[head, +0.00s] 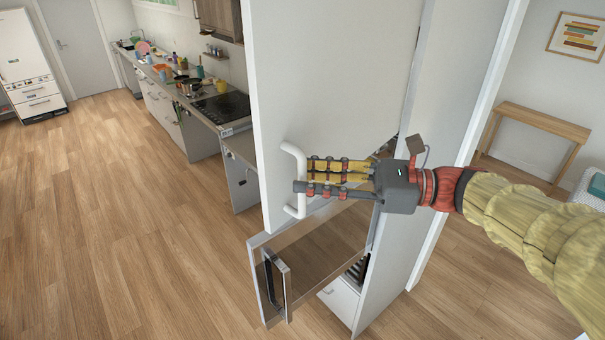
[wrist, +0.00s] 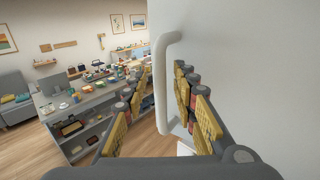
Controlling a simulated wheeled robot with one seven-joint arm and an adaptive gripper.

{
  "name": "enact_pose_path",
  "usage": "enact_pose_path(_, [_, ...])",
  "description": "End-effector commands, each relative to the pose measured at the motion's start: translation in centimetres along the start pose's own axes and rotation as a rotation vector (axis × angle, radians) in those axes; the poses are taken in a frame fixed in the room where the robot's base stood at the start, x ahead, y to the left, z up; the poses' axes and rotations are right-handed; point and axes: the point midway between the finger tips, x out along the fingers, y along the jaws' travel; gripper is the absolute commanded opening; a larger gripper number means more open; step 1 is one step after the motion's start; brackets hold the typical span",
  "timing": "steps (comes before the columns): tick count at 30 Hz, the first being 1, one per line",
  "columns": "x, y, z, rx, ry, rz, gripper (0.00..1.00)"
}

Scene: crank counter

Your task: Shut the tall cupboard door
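The tall cupboard door (head: 330,70) is a large white panel standing open, swung out from the tall cupboard (head: 445,110) in the head view. Its white bar handle (head: 292,150) is near the door's lower free edge. In the wrist view the handle (wrist: 160,85) runs upright beside the pale door face (wrist: 245,70). My gripper (head: 303,175) reaches in from the right at the handle. In the wrist view my gripper (wrist: 165,82) has its fingers spread, one side left of the handle and the other right, with gaps visible. Contact cannot be told.
Below the door, a glass-panelled appliance door (head: 325,245) sticks out, folded down. A counter with a hob (head: 222,107) and dishes runs along the left. A wooden side table (head: 540,125) stands at the right. Wooden floor (head: 130,220) is clear at the left.

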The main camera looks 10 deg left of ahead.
Motion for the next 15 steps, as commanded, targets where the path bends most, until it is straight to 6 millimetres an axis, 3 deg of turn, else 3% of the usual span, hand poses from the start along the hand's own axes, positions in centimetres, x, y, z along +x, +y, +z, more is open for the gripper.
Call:
enact_pose_path(6, [1.4, 0.0, 0.1, 0.0, -0.001, 0.0, 0.28])
enact_pose_path(15, [1.8, 0.0, 0.0, 0.0, 0.0, -0.001, 0.28])
